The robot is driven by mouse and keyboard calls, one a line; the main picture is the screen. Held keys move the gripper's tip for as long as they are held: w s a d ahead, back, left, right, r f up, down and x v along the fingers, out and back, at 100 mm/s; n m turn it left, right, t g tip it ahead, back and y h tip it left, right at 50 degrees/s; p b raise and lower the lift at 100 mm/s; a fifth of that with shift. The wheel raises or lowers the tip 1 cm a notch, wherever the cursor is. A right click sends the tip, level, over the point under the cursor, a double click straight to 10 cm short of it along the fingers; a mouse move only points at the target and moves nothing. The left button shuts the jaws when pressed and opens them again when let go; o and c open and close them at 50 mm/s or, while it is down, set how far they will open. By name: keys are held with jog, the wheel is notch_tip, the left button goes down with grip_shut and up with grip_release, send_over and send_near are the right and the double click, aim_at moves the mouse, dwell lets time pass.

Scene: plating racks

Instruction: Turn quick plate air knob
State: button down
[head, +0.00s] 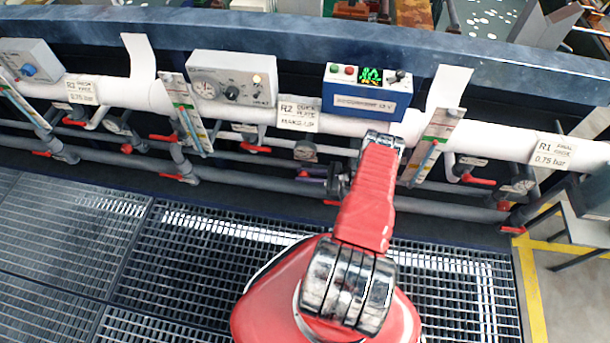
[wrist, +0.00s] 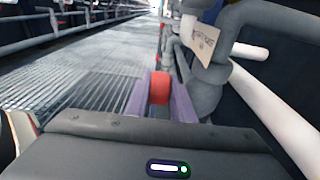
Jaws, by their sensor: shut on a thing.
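In the wrist view, the two purple fingers of my gripper (wrist: 161,98) are shut on a red knob (wrist: 159,87), one finger on each side. The knob sits beside grey pipework, low above the walkway. Whether it has turned cannot be told. In the head view, my red arm reaches forward to the pipe wall, below the blue-and-white display box (head: 367,93). The R2 label (head: 299,114) is up and left of my wrist.
Grey pipes with other red valve handles (head: 255,148) run along the wall on both sides of my arm. A white dial box (head: 232,78) stands to the left, a flow tube (head: 437,131) close to the right. The grated walkway (head: 190,250) is clear.

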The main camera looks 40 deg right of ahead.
jog(key=shift+d+t+y, duration=0.2)
jog(key=shift+t+y, duration=0.2)
jog(key=shift+t, duration=0.4)
jog(key=c, duration=1.9)
grip_release()
jog(key=shift+o, duration=0.5)
jog(key=shift+a, duration=0.1)
jog(key=v, duration=0.7)
jog(key=shift+s+d, duration=0.2)
jog(key=shift+d, duration=0.05)
